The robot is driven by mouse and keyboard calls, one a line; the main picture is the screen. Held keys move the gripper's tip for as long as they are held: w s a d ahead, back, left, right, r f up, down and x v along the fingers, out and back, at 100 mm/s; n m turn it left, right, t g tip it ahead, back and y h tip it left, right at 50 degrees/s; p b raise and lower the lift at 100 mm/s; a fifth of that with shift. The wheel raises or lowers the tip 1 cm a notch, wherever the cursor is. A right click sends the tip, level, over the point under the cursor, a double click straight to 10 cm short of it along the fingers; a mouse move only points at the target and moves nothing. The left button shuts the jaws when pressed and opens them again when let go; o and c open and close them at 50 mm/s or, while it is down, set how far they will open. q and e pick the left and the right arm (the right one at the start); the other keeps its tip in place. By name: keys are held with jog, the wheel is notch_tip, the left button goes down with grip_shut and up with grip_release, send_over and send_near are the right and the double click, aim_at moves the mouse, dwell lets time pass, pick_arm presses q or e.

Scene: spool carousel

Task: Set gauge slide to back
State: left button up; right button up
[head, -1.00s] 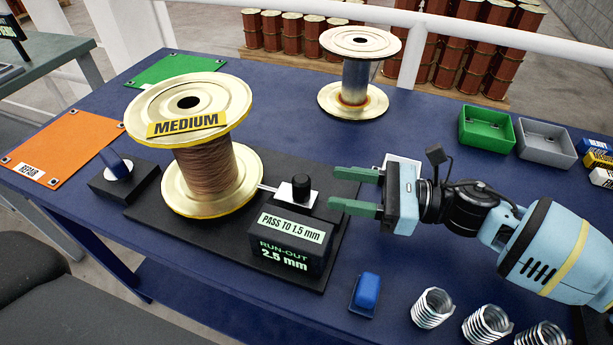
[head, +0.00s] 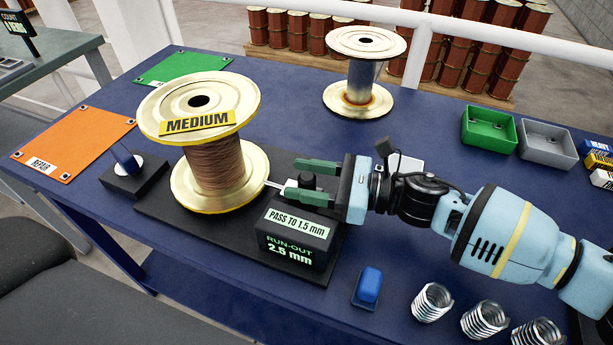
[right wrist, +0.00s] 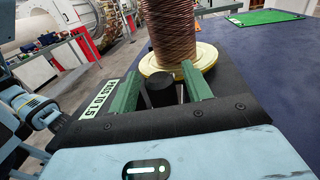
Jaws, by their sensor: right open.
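The gauge slide is a small pale block with a black knob (head: 307,180), beside the spool labelled MEDIUM (head: 216,168) on the black base plate (head: 165,212). A thin rod runs from the slide toward the spool's lower flange. My right gripper (head: 311,179) is open, its green fingers on either side of the knob. In the right wrist view the knob (right wrist: 160,92) stands between the two fingers (right wrist: 160,90), with a visible gap to each. The gauge box (head: 296,238) in front reads PASS TO 1.5 mm and RUN-OUT 2.5 mm. My left gripper is out of view.
A second spool (head: 362,90) stands behind. Green (head: 488,130) and grey bins (head: 547,143) are at right.

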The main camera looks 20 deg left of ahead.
aim_at(315, 184)
jog(key=shift+c, duration=0.4)
grip_shut()
jog(key=d, duration=0.4)
jog(key=shift+p, duration=0.3)
jog(key=shift+d, duration=0.2)
jog(key=shift+c, duration=1)
grip_release()
jog(key=shift+o, duration=1.4)
jog(key=shift+d, duration=0.15)
